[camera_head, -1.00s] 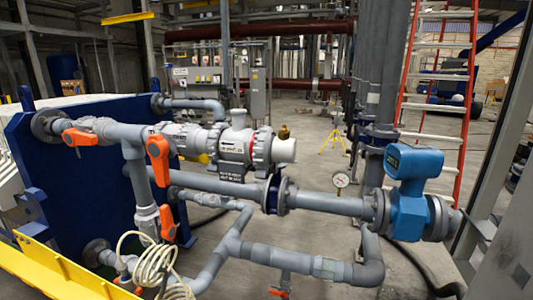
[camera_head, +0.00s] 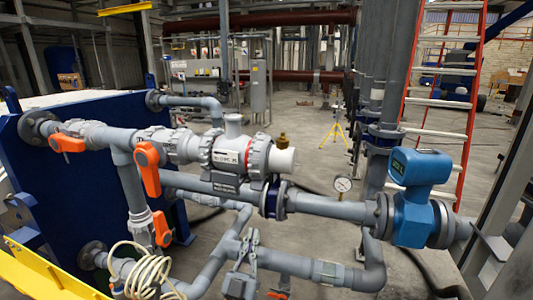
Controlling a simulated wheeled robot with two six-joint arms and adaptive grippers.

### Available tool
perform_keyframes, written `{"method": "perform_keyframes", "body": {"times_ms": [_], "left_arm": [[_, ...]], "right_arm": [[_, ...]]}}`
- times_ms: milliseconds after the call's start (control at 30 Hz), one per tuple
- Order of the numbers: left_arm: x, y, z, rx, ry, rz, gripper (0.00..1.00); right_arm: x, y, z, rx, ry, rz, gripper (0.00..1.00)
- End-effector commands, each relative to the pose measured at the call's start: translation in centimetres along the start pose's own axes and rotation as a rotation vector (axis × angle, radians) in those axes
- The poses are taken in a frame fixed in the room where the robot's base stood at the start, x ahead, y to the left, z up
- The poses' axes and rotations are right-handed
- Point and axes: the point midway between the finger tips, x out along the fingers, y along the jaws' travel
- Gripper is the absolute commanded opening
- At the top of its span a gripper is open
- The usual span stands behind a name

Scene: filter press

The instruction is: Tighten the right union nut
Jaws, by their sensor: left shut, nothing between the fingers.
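A grey plastic valve body (camera_head: 229,151) with a short stub on top sits in the upper pipe run. The right union nut (camera_head: 257,154) is a ribbed grey ring at its right end, beside a thin red ring and a light grey pipe end (camera_head: 284,160). The left union nut (camera_head: 186,144) is a similar ribbed ring on the other side. My left gripper (camera_head: 252,237) is shut and empty, reaching up from the bottom edge, in the picture below the right union nut and apart from it. It overlaps the lower pipe in view. My right gripper is out of view.
Orange valve handles (camera_head: 146,168) stand left of the valve. A flanged pipe (camera_head: 330,206) leads to a blue flow meter (camera_head: 412,218). A coiled hose (camera_head: 148,270) hangs lower left.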

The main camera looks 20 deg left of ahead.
Motion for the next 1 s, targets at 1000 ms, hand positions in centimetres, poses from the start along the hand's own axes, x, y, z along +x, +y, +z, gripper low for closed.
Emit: {"method": "perform_keyframes", "body": {"times_ms": [1000], "left_arm": [[10.2,0.0,-4.2,0.003,0.064,-0.001,0.00]], "right_arm": [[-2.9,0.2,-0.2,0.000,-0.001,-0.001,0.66]]}}
